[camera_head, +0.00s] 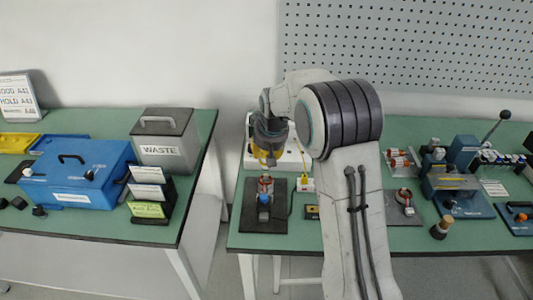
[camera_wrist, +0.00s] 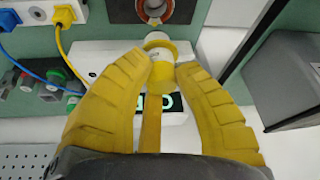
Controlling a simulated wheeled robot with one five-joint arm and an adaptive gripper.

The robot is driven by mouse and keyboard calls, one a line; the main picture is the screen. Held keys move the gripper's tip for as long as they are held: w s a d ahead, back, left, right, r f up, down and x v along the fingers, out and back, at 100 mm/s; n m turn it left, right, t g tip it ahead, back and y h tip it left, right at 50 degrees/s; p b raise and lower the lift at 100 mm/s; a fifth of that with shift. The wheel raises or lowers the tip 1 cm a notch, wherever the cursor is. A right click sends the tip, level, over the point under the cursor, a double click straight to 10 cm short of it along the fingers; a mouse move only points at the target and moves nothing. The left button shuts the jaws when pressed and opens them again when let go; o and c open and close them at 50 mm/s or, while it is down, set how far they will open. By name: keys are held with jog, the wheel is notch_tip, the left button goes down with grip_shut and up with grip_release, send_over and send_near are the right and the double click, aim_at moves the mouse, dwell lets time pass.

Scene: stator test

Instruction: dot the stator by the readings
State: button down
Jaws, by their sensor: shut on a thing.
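My gripper (camera_wrist: 168,66) is shut on a short yellow-and-white cylinder (camera_wrist: 158,41), which looks like a dotting marker. In the head view my gripper (camera_head: 268,153) hangs over the white tester (camera_head: 290,160) at the back of the right table. A stator (camera_head: 265,184) sits on a dark base (camera_head: 252,219) just in front of the tester. In the wrist view part of the stator's copper-coloured ring (camera_wrist: 155,10) shows beyond the held cylinder. The tester's green display (camera_wrist: 172,102) is partly covered by my fingers, so its reading cannot be made out.
A yellow plug (camera_wrist: 61,18) and a blue cable (camera_wrist: 30,72) lie beside the tester. On the left table stand a WASTE bin (camera_head: 164,153), a blue box (camera_head: 75,190) and card holders (camera_head: 150,192). More stators (camera_head: 398,160) and fixtures stand right of my arm. A gap separates the tables.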

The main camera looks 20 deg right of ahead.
jog(key=shift+r+p, duration=1.3)
jog(key=shift+r, duration=0.7)
